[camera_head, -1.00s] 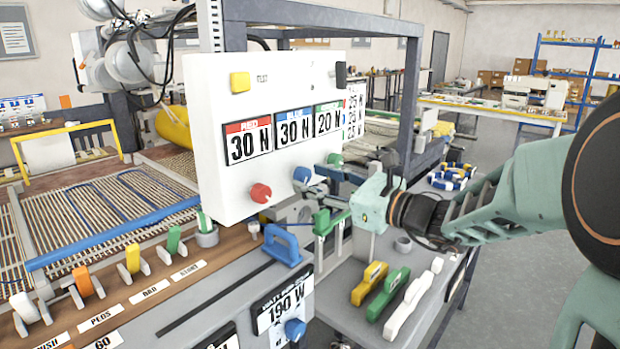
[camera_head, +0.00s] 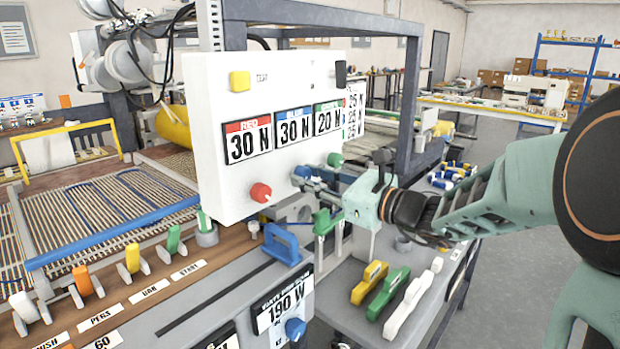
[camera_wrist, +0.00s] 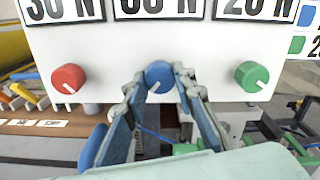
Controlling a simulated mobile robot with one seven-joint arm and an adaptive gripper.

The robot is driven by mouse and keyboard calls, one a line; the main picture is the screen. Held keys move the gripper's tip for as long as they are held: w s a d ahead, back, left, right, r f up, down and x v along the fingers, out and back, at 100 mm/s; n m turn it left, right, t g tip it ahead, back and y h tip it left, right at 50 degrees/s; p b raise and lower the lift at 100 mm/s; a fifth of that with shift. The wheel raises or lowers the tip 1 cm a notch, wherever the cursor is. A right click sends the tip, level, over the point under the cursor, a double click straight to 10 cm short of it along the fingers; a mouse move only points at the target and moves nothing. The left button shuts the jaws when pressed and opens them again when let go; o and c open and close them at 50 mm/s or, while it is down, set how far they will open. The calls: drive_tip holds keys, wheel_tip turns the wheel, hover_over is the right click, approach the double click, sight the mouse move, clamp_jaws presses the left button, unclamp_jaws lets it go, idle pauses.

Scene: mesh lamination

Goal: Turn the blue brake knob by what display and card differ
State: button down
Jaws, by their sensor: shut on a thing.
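The white brake panel (camera_head: 220,195) carries a red, a blue and a green display, reading 30 N, 30 N and 20 N. Below them sit the red knob (camera_head: 260,192), the blue knob (camera_wrist: 159,76) and the green knob (camera_head: 335,160). My gripper (camera_wrist: 161,88) is shut on the blue knob, one finger at each side. The knob's white mark points down and slightly left in the wrist view. A card (camera_head: 354,112) stands behind the panel's right edge; its lines read about 25 N, partly hidden. The gripper also shows in the head view (camera_head: 312,180).
A yellow button (camera_head: 240,81) and a black switch (camera_head: 341,74) are on the panel. Yellow, green and white handles (camera_head: 397,295) lie on the grey bench at the right.

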drive_tip(key=shift+f+b, duration=0.15)
drive_tip(key=shift+b, duration=0.35)
drive_tip(key=n+b, duration=0.7)
drive_tip(key=b, duration=0.3)
drive_tip(key=shift+b, duration=0.3)
drive_tip(key=shift+n, duration=0.3)
drive_tip(key=c, duration=1.6)
unclamp_jaws()
drive_tip(key=shift+d, duration=0.1)
drive_tip(key=v, duration=1.2)
